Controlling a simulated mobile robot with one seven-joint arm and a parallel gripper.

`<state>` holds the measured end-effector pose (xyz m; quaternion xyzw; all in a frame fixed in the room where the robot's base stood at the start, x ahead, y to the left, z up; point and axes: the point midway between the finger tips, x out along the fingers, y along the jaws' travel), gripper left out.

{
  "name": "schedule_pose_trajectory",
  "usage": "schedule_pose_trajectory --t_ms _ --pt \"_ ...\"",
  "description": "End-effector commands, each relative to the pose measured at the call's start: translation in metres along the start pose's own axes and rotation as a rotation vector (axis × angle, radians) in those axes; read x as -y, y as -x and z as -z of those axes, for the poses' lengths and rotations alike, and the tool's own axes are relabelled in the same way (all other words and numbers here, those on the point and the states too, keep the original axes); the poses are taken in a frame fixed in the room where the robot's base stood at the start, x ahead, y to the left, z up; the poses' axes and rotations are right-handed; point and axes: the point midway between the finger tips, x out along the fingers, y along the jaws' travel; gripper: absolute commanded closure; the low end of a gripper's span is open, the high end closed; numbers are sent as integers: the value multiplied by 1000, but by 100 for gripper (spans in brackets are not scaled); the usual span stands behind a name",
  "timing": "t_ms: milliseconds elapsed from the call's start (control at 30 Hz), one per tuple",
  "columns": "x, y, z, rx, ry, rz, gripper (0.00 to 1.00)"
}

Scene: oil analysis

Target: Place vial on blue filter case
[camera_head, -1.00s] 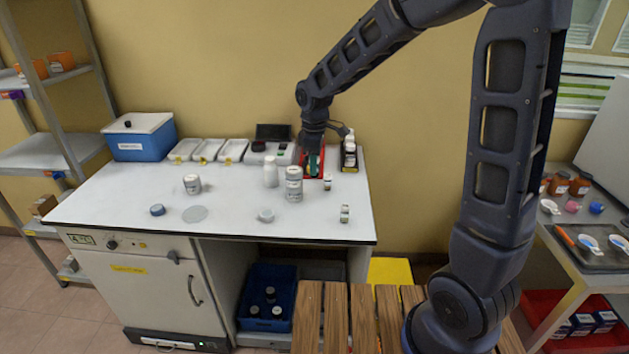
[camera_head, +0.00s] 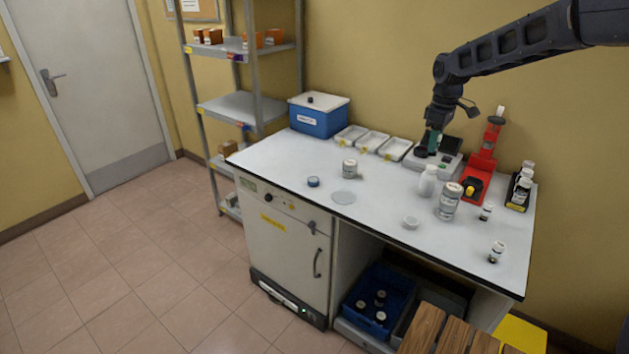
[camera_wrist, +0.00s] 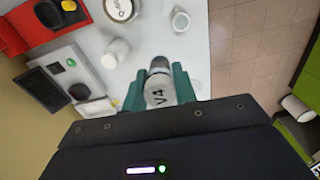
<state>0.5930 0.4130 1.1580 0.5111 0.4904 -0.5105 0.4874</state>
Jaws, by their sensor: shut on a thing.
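My gripper (camera_head: 432,143) hangs above the back of the white bench, over a grey instrument. In the wrist view its teal fingers (camera_wrist: 159,88) are closed around a vial (camera_wrist: 160,93) with a white label reading V4. The vial is hardly visible in the head view. A small round blue case (camera_head: 313,182) lies flat on the bench, well to the left of my gripper. A blue box with a white lid (camera_head: 318,120) stands at the bench's back left. I cannot tell for sure which of these is the filter case.
A red stand (camera_head: 478,178) and a black rack of bottles (camera_head: 520,187) are right of my gripper. A white bottle (camera_head: 428,181) and a large grey jar (camera_head: 448,201) stand in front. White trays (camera_head: 373,142) line the back.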

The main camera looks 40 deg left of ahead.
Motion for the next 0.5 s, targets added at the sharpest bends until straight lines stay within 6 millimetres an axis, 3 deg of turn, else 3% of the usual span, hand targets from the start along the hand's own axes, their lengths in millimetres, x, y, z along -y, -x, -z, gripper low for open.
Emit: schedule_pose_trajectory --t_ms 100,500 --pt "-7 5 45 -2 13 1 95" --pt "-6 13 183 -1 36 2 95"
